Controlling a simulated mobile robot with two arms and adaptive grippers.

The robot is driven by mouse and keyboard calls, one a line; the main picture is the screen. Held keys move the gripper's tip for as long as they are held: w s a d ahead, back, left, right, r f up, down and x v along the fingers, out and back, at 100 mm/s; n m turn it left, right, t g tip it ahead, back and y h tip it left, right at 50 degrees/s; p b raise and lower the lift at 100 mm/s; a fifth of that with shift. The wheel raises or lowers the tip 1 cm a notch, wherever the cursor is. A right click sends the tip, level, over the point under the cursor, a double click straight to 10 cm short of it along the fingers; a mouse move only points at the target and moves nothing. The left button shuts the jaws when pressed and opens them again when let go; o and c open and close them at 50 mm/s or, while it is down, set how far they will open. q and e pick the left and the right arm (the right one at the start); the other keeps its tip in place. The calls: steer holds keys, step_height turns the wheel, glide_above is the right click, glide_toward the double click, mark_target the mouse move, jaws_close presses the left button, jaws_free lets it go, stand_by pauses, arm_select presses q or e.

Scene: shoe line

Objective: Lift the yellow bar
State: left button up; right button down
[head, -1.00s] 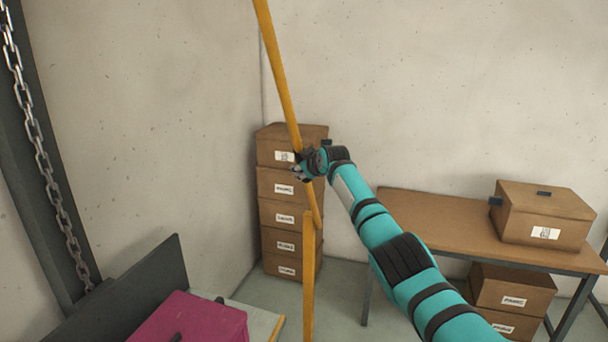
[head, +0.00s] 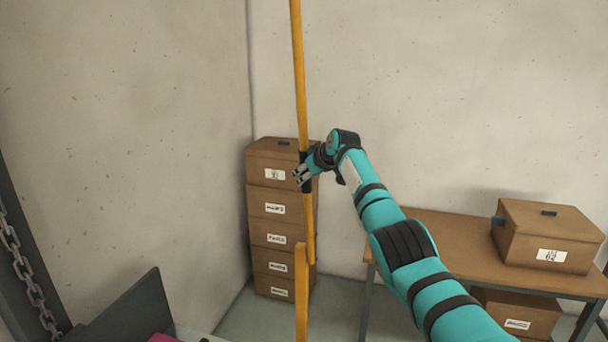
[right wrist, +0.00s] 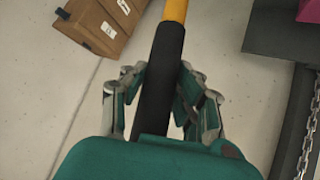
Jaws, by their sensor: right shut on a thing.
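The yellow bar (head: 299,72) stands close to upright in the head view, its top running out of the frame. Its lower end is beside the top of a yellow post (head: 302,290). My right gripper (head: 301,177) is shut on the bar at a black grip section. In the right wrist view the black section (right wrist: 162,85) lies between the fingers of my right gripper (right wrist: 162,95), with a yellow part (right wrist: 175,10) beyond it. My left gripper is not in view.
A stack of cardboard boxes (head: 274,206) stands in the corner behind the bar. A brown table (head: 440,232) with a box (head: 548,236) on it is at the right. A dark panel (head: 120,312) and a chain (head: 18,255) are at the lower left.

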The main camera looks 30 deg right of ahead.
steer(key=shift+f, duration=0.15)
steer(key=c, duration=1)
jaws_free()
steer(key=shift+d, duration=0.1)
steer(key=shift+s+r, duration=0.1)
steer(key=shift+r, duration=0.1)
steer(key=shift+s+r, duration=0.15)
steer(key=shift+s, duration=0.05)
steer(key=v, duration=1.1)
steer(key=shift+s, duration=0.15)
